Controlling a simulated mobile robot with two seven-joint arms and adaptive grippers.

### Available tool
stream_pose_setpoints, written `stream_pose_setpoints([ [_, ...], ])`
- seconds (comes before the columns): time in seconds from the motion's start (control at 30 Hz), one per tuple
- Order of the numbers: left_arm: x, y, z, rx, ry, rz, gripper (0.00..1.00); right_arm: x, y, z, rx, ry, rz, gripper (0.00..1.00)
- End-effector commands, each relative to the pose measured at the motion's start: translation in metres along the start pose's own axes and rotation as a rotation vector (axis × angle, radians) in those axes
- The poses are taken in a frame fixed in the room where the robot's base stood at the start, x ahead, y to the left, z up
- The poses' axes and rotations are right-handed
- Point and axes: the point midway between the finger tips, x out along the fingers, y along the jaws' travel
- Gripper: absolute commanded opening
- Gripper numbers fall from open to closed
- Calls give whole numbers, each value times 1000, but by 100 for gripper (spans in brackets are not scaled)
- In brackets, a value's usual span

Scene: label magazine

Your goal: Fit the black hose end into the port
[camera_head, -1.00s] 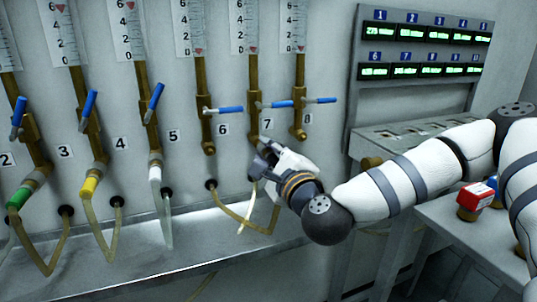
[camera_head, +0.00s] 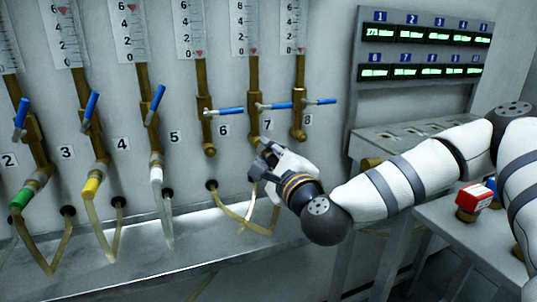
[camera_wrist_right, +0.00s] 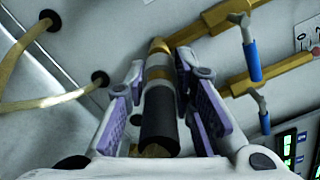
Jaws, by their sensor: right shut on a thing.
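My right gripper (camera_head: 262,160) is at the lower end of the brass pipe by label 7 (camera_head: 253,125). In the right wrist view its purple-padded fingers (camera_wrist_right: 165,95) are closed around the black hose end (camera_wrist_right: 158,122), which has a grey metal collar (camera_wrist_right: 160,75) ahead of it. The brass port (camera_wrist_right: 158,47) lies just beyond, roughly in line with the hose end. I cannot tell whether they touch or how far one is inside the other. In the head view the gripper hides the hose end and this port. My left gripper is not in view.
Other brass pipes with blue valve handles (camera_head: 230,111) stand close on the left and right. Pale hoses (camera_head: 230,215) loop from wall holes over the metal ledge (camera_head: 200,240). A display panel (camera_head: 425,50) and a red button box (camera_head: 474,196) are at right.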

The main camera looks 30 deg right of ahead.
Motion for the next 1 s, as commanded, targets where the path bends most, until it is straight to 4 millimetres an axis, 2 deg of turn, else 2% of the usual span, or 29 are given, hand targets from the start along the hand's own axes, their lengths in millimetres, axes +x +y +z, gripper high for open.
stream_pose_setpoints([
  [0.63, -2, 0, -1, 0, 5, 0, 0, 0, 0, 0, 0, 0, -1, 0],
  [1.0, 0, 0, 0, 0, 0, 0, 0, 8, 0, 0, 0, -1, 0, 0],
])
